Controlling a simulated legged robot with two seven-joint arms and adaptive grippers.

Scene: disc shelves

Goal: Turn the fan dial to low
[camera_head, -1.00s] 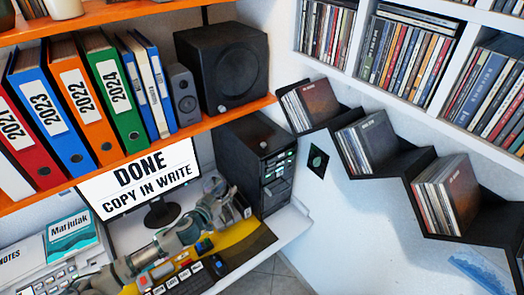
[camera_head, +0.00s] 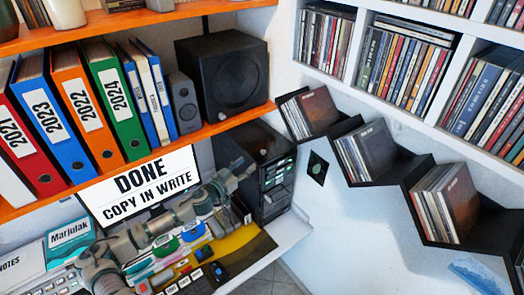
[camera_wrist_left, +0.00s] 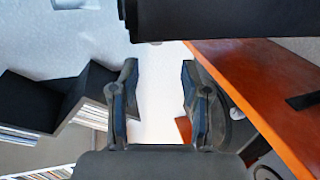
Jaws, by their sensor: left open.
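A black computer tower (camera_head: 265,185) stands on the white desk under the orange shelf, with green lights and drive slots on its front. A small round pale knob (camera_head: 262,152) shows on its upper front. No low mark can be read, and I cannot tell if this knob is the fan dial. My left gripper (camera_head: 243,172) is just in front of the tower's left side, apart from the knob in the picture. In the left wrist view my left gripper (camera_wrist_left: 158,80) is open, with nothing between its fingers. My right gripper is not in view.
The orange shelf (camera_head: 150,157) with binders and a black speaker (camera_head: 225,72) hangs above my left arm. A monitor (camera_head: 142,185) stands behind the arm. Black zigzag disc shelves (camera_head: 385,172) are on the wall at right.

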